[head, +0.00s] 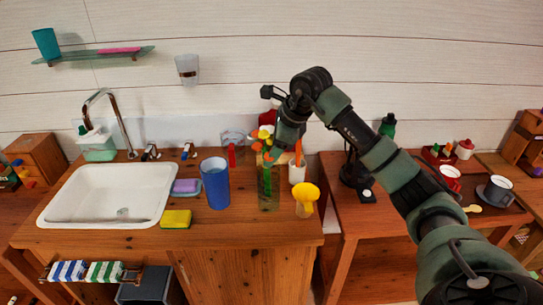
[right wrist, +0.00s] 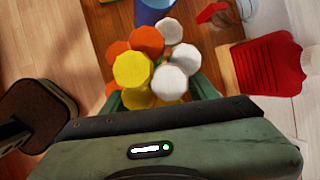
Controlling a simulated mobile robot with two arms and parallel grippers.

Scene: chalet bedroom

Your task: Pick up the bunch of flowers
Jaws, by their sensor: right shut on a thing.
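The bunch of flowers (head: 262,138) has orange, yellow and white heads and stands upright at the counter's right part. Its lower part is in a green see-through vase (head: 268,188). My right gripper (head: 273,154) comes down from above and is shut on the bunch just below the heads. My left gripper is not in view.
A blue cup (head: 215,183), a yellow sponge (head: 176,219) and a sink (head: 110,193) are to the left. A side table (head: 385,225) holds a mug (head: 498,189).

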